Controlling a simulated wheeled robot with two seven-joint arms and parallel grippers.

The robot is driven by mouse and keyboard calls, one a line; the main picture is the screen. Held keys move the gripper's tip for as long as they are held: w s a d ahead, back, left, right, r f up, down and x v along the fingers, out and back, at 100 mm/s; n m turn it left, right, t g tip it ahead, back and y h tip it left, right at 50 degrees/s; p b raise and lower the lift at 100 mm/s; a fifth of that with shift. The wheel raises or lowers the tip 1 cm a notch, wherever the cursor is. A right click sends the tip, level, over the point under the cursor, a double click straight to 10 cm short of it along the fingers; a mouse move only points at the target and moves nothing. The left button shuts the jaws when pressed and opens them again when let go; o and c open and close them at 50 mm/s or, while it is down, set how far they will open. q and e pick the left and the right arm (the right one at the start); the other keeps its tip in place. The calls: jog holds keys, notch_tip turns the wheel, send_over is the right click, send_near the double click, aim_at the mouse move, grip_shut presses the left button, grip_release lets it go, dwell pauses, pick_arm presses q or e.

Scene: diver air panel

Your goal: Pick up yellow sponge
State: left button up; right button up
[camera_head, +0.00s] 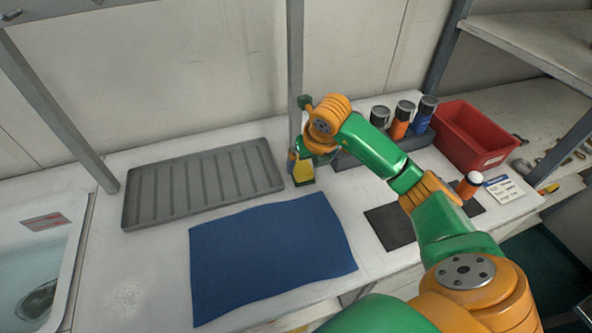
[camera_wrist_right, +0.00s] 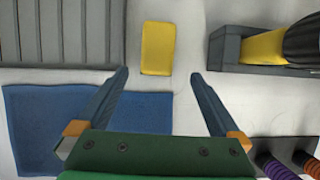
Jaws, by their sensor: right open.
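The yellow sponge (camera_wrist_right: 158,48) lies on the white counter between the grey ribbed tray and a grey holder. It also shows in the head view (camera_head: 303,171), partly covered by my right gripper. My right gripper (camera_wrist_right: 158,76) is open and empty, pointing down over the counter. In the right wrist view the sponge lies just beyond the two fingertips, in line with the gap between them. I cannot tell the exact height of the fingertips above it. My left gripper is not in view.
The grey ribbed tray (camera_head: 205,183) is left of the sponge, and a blue mat (camera_head: 268,255) lies in front. The grey holder (camera_wrist_right: 226,46) on the right contains another yellow item (camera_wrist_right: 265,47). A red bin (camera_head: 478,137) and several bottles stand farther right.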

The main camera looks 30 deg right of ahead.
aim_at(303, 169)
jog(key=p+x, duration=0.1)
jog(key=x, duration=0.4)
jog(key=shift+w+a+f+p, duration=0.1)
jog(key=shift+w+f+p, duration=0.1)
jog(key=shift+w+p, duration=0.25)
jog(key=shift+w+f, duration=0.15)
jog(key=shift+f, duration=0.15)
jog(key=c, duration=1.4)
